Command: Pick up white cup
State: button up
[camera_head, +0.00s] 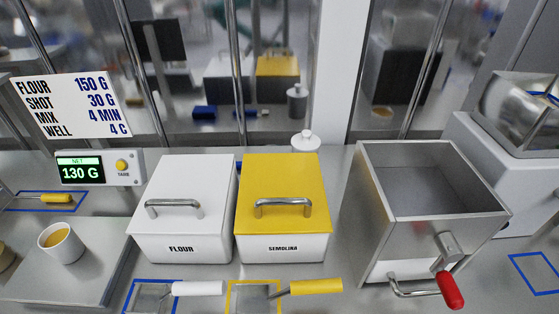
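The white cup (67,248) stands upright on the metal plate (90,275) at the left. Something yellowish lies inside it. My gripper is not in view, and nothing of the arm shows near the cup.
A yellow-brown round item (5,257) sits left of the cup, cut by the edge. The display (80,169) behind reads 130 G. The flour bin (183,235) and semolina bin (283,243) stand to the right, with scoops (200,288) in front. A cranked metal hopper (415,220) stands farther right.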

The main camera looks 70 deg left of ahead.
aim_at(58, 240)
jog(key=u, duration=2.75)
jog(key=k+j, duration=0.1)
jog(key=k, duration=0.35)
jog(key=k+j+u, duration=0.1)
jog(key=k, duration=0.35)
jog(key=i+l, duration=0.35)
jog(key=l, duration=0.05)
